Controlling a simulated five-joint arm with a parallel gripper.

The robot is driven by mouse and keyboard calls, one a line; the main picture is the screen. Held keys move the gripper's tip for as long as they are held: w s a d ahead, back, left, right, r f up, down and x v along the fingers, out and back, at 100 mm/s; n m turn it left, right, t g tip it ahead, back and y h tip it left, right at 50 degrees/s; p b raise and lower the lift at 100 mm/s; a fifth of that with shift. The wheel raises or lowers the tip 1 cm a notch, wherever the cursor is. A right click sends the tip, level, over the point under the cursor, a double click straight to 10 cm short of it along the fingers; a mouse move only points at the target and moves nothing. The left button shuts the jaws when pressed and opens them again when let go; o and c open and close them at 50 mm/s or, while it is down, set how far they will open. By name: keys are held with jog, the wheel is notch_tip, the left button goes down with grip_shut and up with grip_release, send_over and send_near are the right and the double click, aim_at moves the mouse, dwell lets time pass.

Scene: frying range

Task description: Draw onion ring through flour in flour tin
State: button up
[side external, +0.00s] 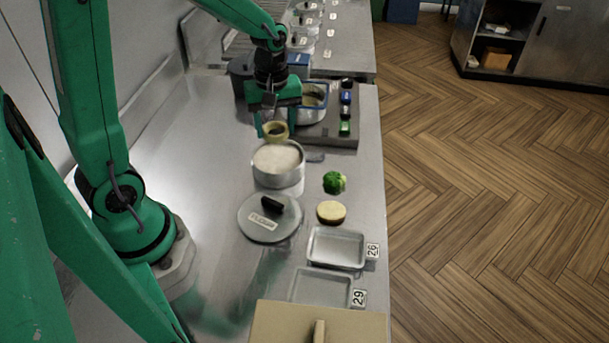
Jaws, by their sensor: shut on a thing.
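My gripper (275,124) is shut on the pale yellow onion ring (277,138). The ring hangs just above the far side of the flour tin (278,180), with its dark hole showing. The tin is round, metal and open, and pale flour (278,160) fills it near the rim. From this angle I cannot tell whether the ring touches the flour or the tin's rim. The tin's round grey lid (255,229), with a dark handle and a label, lies on the counter in front of the tin.
Behind the gripper stands a metal pot (313,104) on a dark cooker (340,136). Trays numbered 26 (336,248) and 29 (321,288) stand nearer, before a tan box (290,325).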

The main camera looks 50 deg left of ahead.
aim_at(276, 166)
jog(key=shift+f, duration=0.1)
jog(key=shift+f, duration=4.95)
jog(key=shift+f, duration=0.1)
jog(key=shift+a, duration=0.5)
jog(key=shift+d, duration=0.2)
jog(key=shift+d, duration=0.8)
jog(key=shift+a, duration=0.15)
jog(key=shift+a, duration=0.85)
